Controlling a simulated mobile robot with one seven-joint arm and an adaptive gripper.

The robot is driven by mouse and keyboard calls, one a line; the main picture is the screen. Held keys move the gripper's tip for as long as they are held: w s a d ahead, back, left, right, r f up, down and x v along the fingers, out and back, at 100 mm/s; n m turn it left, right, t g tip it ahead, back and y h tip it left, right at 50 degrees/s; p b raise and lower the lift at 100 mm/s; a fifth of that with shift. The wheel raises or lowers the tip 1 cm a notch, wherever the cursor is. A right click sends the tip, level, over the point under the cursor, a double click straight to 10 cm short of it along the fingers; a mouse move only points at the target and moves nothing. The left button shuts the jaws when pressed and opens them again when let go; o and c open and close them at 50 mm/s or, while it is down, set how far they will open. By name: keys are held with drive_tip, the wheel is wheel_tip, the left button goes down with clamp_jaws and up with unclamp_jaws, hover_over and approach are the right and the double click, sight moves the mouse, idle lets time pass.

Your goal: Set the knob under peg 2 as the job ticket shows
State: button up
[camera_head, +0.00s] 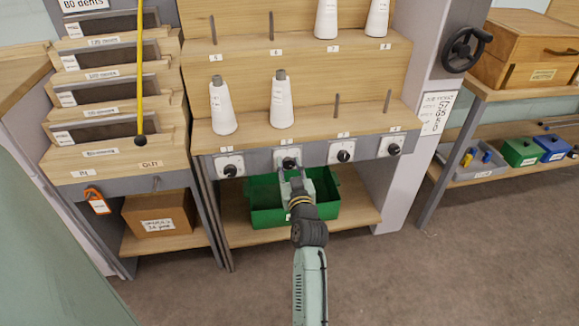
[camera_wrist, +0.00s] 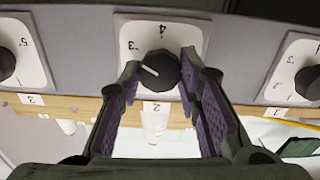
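The knob under peg 2 (camera_wrist: 160,70) is black and sits on a white dial plate marked 3 and 4, upside down in the wrist view. Its white pointer line aims up-left in that view, toward the side of the 3. My gripper (camera_wrist: 160,74) has one finger on each side of the knob, and the tips appear to touch it. In the head view my gripper (camera_head: 291,172) is in front of the dial, below the white cone (camera_head: 281,104) on peg 2. The job ticket (camera_head: 437,113) hangs on the post at right; its small figures are hard to read.
Neighbouring knobs (camera_head: 230,170) and (camera_head: 344,156) sit close on either side. A green bin (camera_head: 324,207) stands on the shelf below. A handwheel (camera_head: 465,49) juts out at upper right. The floor (camera_head: 400,275) in front is clear.

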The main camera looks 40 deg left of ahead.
drive_tip(key=c, duration=0.6)
drive_tip(key=m+p, duration=0.2)
drive_tip(key=m, duration=0.3)
drive_tip(key=shift+w+r+m, duration=0.1)
drive_tip(key=shift+r+m, duration=0.05)
drive_tip(key=shift+m, duration=0.15)
drive_tip(key=m+p, duration=0.3)
drive_tip(key=m, duration=0.2)
drive_tip(key=shift+d, duration=0.1)
drive_tip(key=m+p, duration=0.3)
drive_tip(key=m, duration=0.4)
drive_tip(key=shift+w+m, duration=0.1)
drive_tip(key=shift+m, duration=0.2)
drive_tip(key=m+p, duration=0.2)
drive_tip(key=m, duration=0.3)
drive_tip(key=shift+m+p, duration=0.3)
drive_tip(key=shift+f, duration=0.2)
